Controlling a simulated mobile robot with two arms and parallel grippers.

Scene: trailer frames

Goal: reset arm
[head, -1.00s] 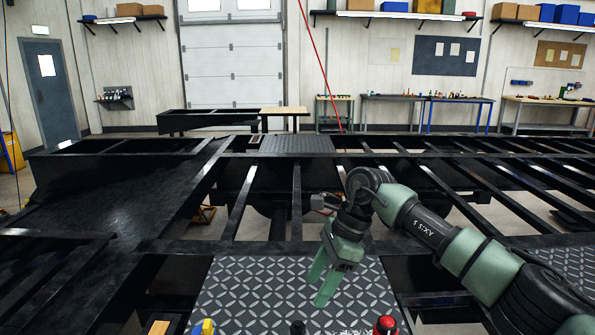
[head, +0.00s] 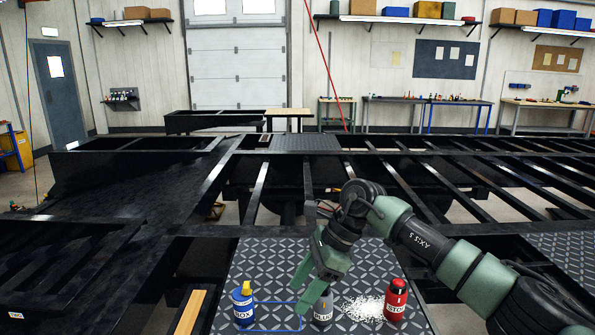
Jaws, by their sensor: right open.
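My right gripper (head: 304,280) hangs from my right arm over the patterned metal plate (head: 262,262), its green fingers apart with nothing between them. The lower finger partly covers a grey bottle (head: 323,312) in the picture; I cannot tell whether they touch. A blue bottle with a yellow cap (head: 243,305) stands to the left of the gripper, and a red bottle (head: 395,301) stands to the right. My left gripper is not in view.
White grains (head: 364,308) lie between the grey and red bottles. A blue outline (head: 272,329) is on the plate beside the blue bottle. Black trailer frames (head: 110,205) with open gaps surround the plate. Workbenches (head: 393,99) line the back wall.

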